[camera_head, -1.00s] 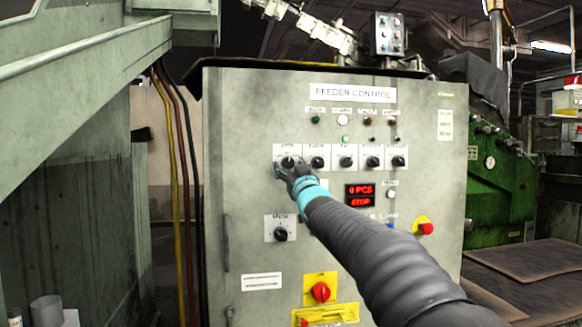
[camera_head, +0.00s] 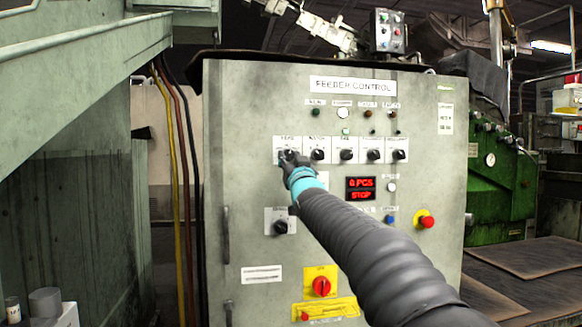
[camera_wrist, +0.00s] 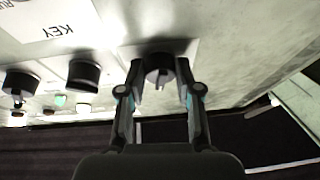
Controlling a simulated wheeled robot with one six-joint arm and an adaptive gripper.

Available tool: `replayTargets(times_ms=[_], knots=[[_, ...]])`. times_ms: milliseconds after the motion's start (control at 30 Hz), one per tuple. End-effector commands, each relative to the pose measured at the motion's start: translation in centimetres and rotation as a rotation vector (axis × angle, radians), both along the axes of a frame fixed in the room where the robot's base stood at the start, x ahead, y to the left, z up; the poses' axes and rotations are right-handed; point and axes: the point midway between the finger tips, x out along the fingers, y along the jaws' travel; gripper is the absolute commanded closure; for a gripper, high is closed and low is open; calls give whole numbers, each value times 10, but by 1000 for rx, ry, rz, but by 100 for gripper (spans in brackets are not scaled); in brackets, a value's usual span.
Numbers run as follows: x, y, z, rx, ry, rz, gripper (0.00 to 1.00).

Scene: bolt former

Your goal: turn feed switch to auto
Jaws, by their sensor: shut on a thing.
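The feed switch (camera_head: 288,153) is the black rotary knob at the left end of the switch row on the grey feeder control cabinet. My gripper (camera_head: 289,160) reaches up to it from the lower right and partly covers it. In the wrist view, the switch knob (camera_wrist: 159,66) sits between the two fingers of my gripper (camera_wrist: 160,78), which are closed on its sides. The wrist view is turned over, with the panel lettering upside down. The knob's exact pointer direction is hard to make out.
Several similar black knobs (camera_head: 345,155) stand in the row to the right. A red display (camera_head: 360,189) reads 0 PCS and STOP. Below are another black knob (camera_head: 280,226), a red rotary switch (camera_head: 321,286) and a red emergency button (camera_head: 426,222).

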Motion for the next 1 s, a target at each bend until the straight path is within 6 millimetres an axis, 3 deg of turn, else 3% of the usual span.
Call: replayTargets(times_ms=[600,1000], knots=[[-1,5,5,437,126,1,100],[-2,6,4,573,162,0,100]])
